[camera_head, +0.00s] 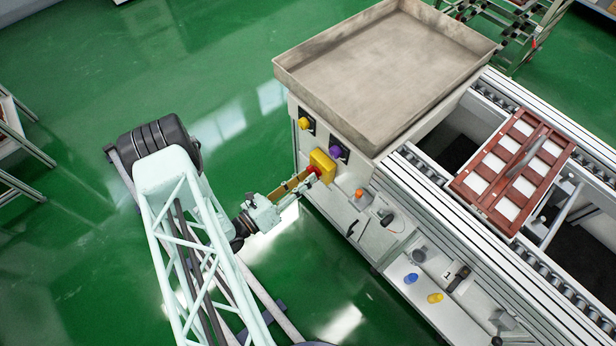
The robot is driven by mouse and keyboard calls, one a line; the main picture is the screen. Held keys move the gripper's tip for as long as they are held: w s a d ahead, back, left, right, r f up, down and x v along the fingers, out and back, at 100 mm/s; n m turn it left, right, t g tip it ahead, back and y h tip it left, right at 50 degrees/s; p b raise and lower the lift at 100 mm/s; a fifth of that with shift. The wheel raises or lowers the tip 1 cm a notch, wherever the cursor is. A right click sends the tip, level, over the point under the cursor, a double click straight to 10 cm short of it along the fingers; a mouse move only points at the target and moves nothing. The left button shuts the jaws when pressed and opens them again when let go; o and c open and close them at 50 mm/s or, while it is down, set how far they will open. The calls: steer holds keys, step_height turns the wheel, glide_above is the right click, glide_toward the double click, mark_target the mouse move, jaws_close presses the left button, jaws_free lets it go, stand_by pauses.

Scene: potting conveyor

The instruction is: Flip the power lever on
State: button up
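My gripper (306,178) reaches from the left to the front of the machine's control panel. Its tip is right by the red button on a yellow box (325,162); I cannot tell whether they touch. The fingers are too small and partly merged with the background to tell if they are open or shut. A dark lever-like part (459,277) sits on the lower right panel and may be the power lever, but nothing readable confirms which control that is. Its position, on or off, cannot be made out.
Knobs nearby are yellow (303,123), purple (336,152), orange (359,193), blue (411,278) and lower yellow (435,297). A large metal tray (300,72) tops the machine. A red-brown rack (484,205) with white squares sits on the conveyor. The green floor (90,240) is open at left.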

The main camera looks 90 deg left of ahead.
steer(key=shift+w+a, duration=0.4)
steer(key=shift+w, duration=0.05)
jaws_close()
steer(key=shift+m, duration=0.5)
steer(key=m, duration=0.8)
steer(key=m+b, duration=0.1)
steer(key=m, duration=0.3)
steer(key=shift+w+d+m, duration=0.25)
steer(key=shift+m, duration=0.15)
stand_by(0.5)
